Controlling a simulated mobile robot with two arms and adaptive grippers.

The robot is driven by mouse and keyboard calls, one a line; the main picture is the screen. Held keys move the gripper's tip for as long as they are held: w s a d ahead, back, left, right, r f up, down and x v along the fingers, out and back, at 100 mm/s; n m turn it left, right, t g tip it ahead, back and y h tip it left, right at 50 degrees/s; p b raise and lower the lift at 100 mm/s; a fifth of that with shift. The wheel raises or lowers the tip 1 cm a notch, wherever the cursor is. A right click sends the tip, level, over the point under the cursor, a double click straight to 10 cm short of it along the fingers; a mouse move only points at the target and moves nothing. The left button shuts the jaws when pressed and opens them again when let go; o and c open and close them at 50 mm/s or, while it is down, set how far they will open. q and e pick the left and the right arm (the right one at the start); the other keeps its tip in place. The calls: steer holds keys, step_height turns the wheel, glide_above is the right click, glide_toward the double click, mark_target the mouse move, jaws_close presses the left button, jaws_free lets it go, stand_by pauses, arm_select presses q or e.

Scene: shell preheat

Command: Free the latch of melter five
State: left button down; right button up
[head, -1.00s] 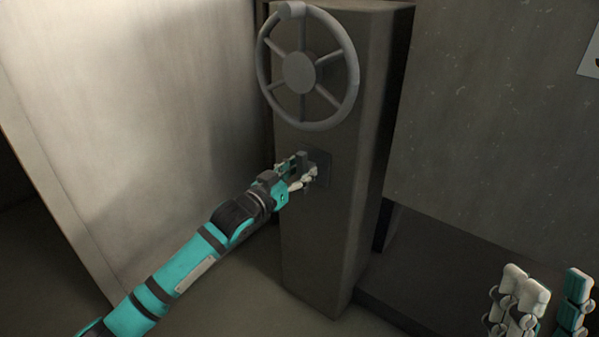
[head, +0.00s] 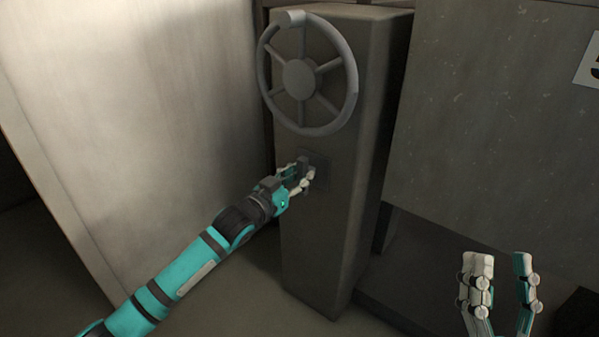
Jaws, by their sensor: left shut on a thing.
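A grey pillar (head: 330,235) stands in the middle, with a spoked handwheel (head: 299,76) on its upper front. Below the wheel a small dark latch (head: 304,164) sits on a dark plate (head: 320,172). My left gripper (head: 305,172) reaches in from the left and is shut on the latch, its fingers hiding part of it. My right gripper (head: 500,275) is at the lower right, fingers pointing up and apart, with nothing between them. It is clear of the pillar.
A pale panel (head: 130,120) stands to the left of the pillar. A large dark grey wall (head: 490,130) with a partly cut-off number sign (head: 590,65) is on the right. A low dark ledge (head: 420,270) runs at the pillar's foot on the right.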

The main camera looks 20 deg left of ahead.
steer(key=shift+w+a+f+g+h, duration=0.1)
steer(key=shift+w+f+g+h, duration=0.25)
steer(key=shift+w+f, duration=0.2)
arm_select(q)
steer(key=c, duration=1.2)
jaws_free()
steer(key=shift+o, duration=0.2)
steer(key=shift+s, duration=0.1)
steer(key=v, duration=1.1)
steer(key=shift+s+a, duration=0.15)
steer(key=shift+s, duration=0.25)
